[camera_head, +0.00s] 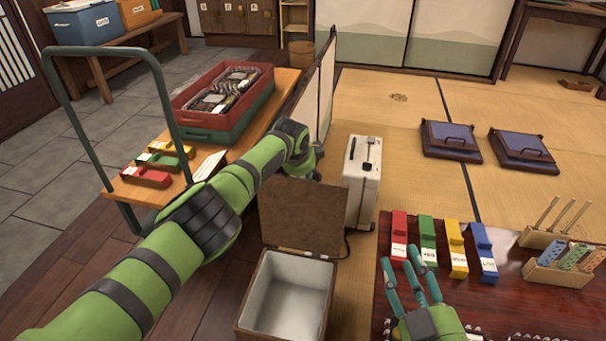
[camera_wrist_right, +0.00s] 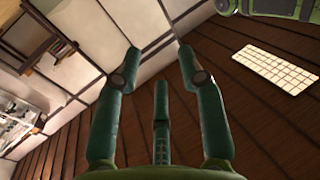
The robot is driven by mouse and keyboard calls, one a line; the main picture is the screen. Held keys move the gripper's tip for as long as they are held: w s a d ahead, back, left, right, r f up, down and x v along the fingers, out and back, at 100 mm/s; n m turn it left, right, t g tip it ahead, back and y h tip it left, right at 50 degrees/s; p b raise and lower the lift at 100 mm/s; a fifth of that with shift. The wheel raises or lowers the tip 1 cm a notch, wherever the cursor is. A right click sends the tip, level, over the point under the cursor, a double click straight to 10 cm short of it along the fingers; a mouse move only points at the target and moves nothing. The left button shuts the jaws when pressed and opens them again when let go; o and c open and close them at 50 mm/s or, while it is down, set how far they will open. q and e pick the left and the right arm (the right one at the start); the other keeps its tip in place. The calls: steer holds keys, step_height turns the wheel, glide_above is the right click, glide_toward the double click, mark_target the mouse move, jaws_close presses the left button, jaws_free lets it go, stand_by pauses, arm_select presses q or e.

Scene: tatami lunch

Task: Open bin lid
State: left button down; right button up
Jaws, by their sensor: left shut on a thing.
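The bin (camera_head: 240,322) is a wooden box with a pale inner liner, standing at the lower middle of the head view. Its brown lid (camera_head: 298,218) is raised nearly upright at the bin's far side, and the inside shows empty. My left gripper (camera_head: 312,165) is at the lid's top edge and shut on it; its fingers are mostly hidden. My right gripper (camera_head: 414,268) is over the dark red table, fingers spread with nothing between them. The right wrist view shows its fingers (camera_wrist_right: 160,75) apart and empty.
A cream case (camera_head: 361,185) stands right of the lid. Coloured boxes (camera_head: 427,240) and wooden racks (camera_head: 560,270) are on the dark table (camera_head: 510,292). A wooden cart (camera_head: 281,88) with a red crate (camera_head: 205,120) is left.

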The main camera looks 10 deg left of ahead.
arm_select(q)
steer(key=shift+w+a+r, duration=0.2)
steer(key=shift+a, duration=0.05)
steer(key=c, duration=1.2)
jaws_free()
steer(key=shift+r, duration=0.1)
steer(key=shift+o, duration=0.2)
steer(key=shift+s, duration=0.1)
steer(key=shift+d, duration=0.15)
steer(key=v, duration=1.2)
